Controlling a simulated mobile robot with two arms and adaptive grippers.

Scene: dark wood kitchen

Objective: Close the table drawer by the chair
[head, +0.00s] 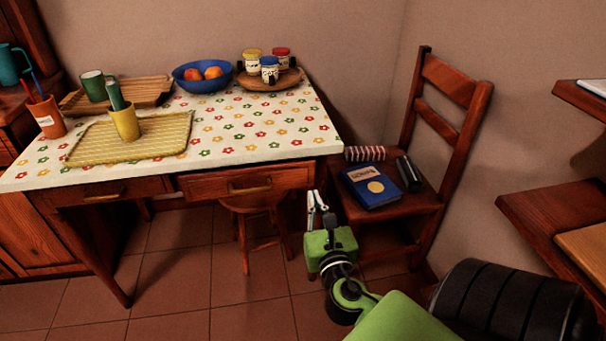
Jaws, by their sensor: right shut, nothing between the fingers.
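The table drawer by the chair (215,187) is the right one of two wooden drawers under the flowered tabletop. Its front, with a brass handle (250,188), appears to stand slightly out; how far is hard to tell. The wooden chair (452,125) stands right of the table, against the wall. My right gripper (315,200) is shut and empty, pointing up just past the drawer front's right end, between drawer and chair. Whether it touches the drawer is unclear. My left gripper is out of view.
The left drawer (85,194) looks closed. A blue book (370,187), a dark case and a striped item lie on the chair seat. A stool (258,215) stands under the table. Cups, a fruit bowl (203,78) and jars stand on the tabletop. Shelves (560,215) are at right.

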